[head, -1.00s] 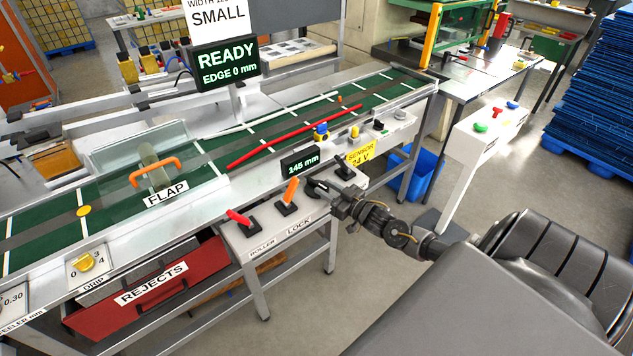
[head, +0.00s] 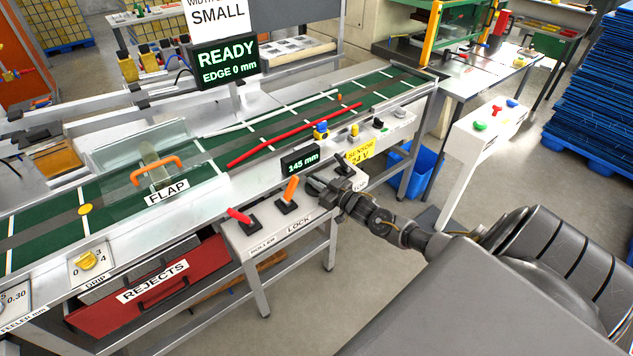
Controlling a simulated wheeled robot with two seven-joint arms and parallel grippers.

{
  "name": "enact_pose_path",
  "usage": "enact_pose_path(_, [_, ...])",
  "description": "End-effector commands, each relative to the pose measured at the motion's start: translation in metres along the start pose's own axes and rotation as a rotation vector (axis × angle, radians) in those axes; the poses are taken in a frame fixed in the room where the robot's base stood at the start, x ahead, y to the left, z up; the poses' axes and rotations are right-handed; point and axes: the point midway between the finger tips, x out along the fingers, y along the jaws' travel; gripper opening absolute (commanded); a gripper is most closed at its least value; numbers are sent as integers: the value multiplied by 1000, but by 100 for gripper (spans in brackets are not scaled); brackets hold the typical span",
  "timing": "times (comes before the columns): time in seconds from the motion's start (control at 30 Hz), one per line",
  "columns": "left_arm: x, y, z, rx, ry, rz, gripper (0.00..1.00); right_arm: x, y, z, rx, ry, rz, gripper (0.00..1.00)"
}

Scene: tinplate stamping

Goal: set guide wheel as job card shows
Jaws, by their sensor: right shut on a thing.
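The job card (head: 218,14) is a white sign at the top, reading SMALL. Its upper line, starting WIDTH, is cut off by the picture edge. The guide display (head: 300,162) on the line's front reads 145 mm in green. My right gripper (head: 318,184) is just below and right of this display, shut on the dark guide wheel (head: 313,188). The gripper hides most of the wheel, so its turn cannot be read. The red guide rail (head: 295,134) lies lengthwise above the green belt (head: 115,207). My left gripper is out of view.
A red lever (head: 238,215) and an orange lever (head: 290,190) stand left of my gripper on the ROLLER and LOCK panel. A black switch (head: 344,167) stands close behind it. The screen (head: 226,62) reads READY, EDGE 0 mm. A blue bin (head: 415,170) is under the line.

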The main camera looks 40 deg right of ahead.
Motion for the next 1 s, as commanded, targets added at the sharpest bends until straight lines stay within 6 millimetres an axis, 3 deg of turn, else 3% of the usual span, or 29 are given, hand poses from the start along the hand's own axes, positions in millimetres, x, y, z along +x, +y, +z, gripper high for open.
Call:
enact_pose_path(0.17, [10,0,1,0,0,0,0,1,2,3,-5,2,-41,0])
enact_pose_path(0.5, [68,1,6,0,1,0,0,2,2,6,-7,4,-357,0])
enact_pose_path(0.97, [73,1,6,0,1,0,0,0,0,0,0,0,-420,0])
enact_pose_path(1.0, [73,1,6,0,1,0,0,0,0,0,0,0,-419,16])
